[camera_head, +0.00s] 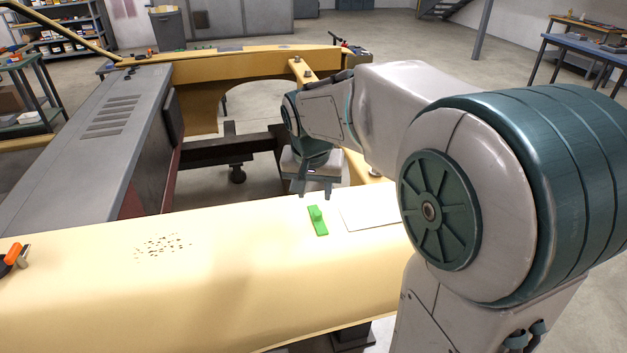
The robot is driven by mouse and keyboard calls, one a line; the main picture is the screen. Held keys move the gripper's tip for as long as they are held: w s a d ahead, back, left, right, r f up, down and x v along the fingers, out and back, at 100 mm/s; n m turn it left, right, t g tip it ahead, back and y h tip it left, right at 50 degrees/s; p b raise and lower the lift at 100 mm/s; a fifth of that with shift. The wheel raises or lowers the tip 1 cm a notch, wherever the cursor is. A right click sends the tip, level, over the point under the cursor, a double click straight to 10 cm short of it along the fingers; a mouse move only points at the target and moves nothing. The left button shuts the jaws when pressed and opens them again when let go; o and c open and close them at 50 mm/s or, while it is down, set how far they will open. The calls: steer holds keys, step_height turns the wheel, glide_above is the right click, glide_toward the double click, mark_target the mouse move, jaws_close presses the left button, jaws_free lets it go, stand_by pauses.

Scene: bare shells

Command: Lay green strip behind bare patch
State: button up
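The green strip (318,221) lies on the near yellow panel, right of the middle, with a raised grip or block on its top. The bare patch (163,245), a speckled dark area, is on the same panel further left. My gripper (315,192) points down above and just behind the green strip, apart from it as far as I can see. Its fingers look spread with nothing between them. The arm reaches in from the right and hides part of the panel's right end.
A pale flat sheet (372,214) lies right of the green strip. An orange-handled tool (14,258) is at the panel's left edge. A grey vented cabinet-like body (90,130) stands behind on the left. The panel between strip and patch is clear.

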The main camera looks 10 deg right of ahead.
steer(key=s+f+n+y, duration=0.1)
steer(key=s+n, duration=0.3)
steer(key=s, duration=1.5)
steer(key=shift+d+f+t, duration=0.4)
steer(key=shift+f, duration=0.1)
steer(key=shift+s+a+n, duration=0.1)
steer(key=shift+n, duration=0.2)
